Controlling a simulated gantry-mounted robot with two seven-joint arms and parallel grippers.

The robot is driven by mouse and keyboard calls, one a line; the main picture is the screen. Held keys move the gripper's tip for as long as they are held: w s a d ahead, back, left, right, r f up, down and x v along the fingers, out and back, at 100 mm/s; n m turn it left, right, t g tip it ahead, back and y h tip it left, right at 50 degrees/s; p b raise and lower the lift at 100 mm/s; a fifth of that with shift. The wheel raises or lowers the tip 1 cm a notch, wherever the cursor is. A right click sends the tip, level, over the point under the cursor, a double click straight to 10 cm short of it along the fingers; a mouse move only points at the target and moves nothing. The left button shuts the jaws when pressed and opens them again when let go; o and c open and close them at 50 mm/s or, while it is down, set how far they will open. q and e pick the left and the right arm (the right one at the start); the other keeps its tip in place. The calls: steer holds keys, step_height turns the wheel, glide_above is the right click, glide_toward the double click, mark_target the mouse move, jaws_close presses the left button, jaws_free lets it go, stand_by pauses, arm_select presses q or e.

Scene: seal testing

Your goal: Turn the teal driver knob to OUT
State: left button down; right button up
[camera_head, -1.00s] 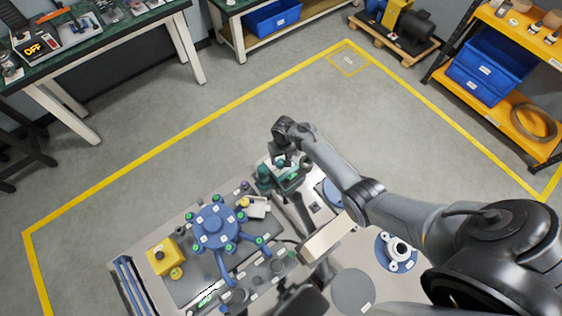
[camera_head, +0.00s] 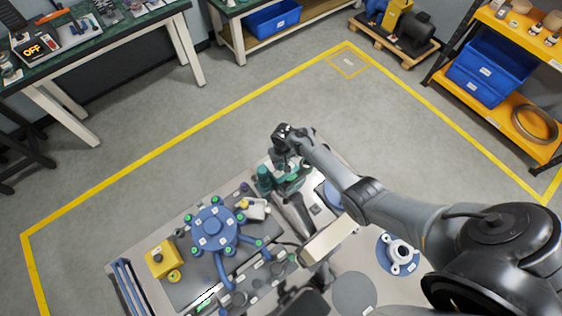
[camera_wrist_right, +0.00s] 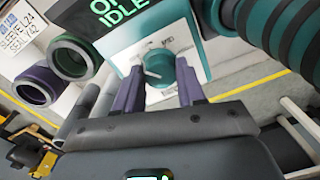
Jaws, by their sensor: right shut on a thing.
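The teal driver knob (camera_wrist_right: 172,68) sits on the white panel of a teal unit in the right wrist view. A white pointer on it points to the left; the dial lettering is too small to read. My right gripper (camera_wrist_right: 160,85) is shut on the knob, one purple-grey finger on each side. A dark screen (camera_wrist_right: 115,12) above the panel shows "IDLE", with its upper word cut off. In the head view my right gripper (camera_head: 283,160) is at the teal unit (camera_head: 292,180) on the bench, partly hiding it; the knob cannot be made out there. My left gripper is not seen.
A blue hub with several arms (camera_head: 214,228), a yellow box (camera_head: 160,258) and a blue flange (camera_head: 398,252) stand on the bench. The floor beyond is clear.

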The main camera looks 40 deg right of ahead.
steer(key=shift+n, duration=0.4)
steer(key=shift+c, duration=0.4)
steer(key=shift+n+p, duration=0.65)
steer(key=shift+n, duration=0.35)
steer(key=shift+d+n, duration=0.1)
steer(key=shift+n, duration=2.5)
steer(key=o, duration=1.1)
steer(key=shift+c, duration=0.2)
steer(key=shift+r, duration=0.1)
